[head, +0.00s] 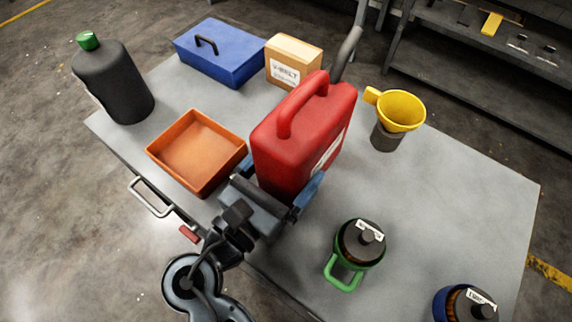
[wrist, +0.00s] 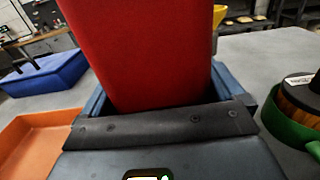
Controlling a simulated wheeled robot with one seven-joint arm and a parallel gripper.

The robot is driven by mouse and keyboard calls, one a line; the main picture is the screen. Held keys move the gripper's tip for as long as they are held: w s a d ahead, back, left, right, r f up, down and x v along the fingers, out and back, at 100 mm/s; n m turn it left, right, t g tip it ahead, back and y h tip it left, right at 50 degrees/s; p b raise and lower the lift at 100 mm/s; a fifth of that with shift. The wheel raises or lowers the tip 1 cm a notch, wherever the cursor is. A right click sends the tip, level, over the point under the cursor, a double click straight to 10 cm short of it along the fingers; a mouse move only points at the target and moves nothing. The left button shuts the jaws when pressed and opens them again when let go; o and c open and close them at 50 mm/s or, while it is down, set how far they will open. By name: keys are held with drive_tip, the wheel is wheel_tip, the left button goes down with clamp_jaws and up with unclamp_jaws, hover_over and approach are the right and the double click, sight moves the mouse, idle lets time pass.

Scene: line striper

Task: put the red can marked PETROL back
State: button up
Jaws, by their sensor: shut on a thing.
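The red can (head: 300,135) has a moulded top handle, a dark spout at its back right and a white label on its right side, too oblique to read. In the head view it stands tilted over the middle of the grey table. My gripper (head: 272,195) is shut on its lower part, with a blue finger on each side. In the wrist view the red can (wrist: 140,50) fills the space between the fingers of my gripper (wrist: 165,105). Whether the can's base touches the table is hidden by the gripper.
An empty orange tray (head: 197,152) lies left of the can. Behind are a blue toolbox (head: 220,52) and a V-BELT carton (head: 293,62). A yellow funnel (head: 400,110) stands right, a green-handled jar (head: 362,242) in front, a black bottle (head: 112,82) far left.

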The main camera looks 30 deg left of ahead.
idle(0.3)
drive_tip(key=o, duration=1.7)
drive_tip(key=shift+f, duration=0.15)
drive_tip(key=shift+s, duration=0.1)
drive_tip(key=s, duration=0.4)
drive_tip(key=s+a+b, duration=0.1)
drive_tip(key=s, duration=0.6)
drive_tip(key=shift+s+a, duration=0.3)
drive_tip(key=shift+s, duration=0.1)
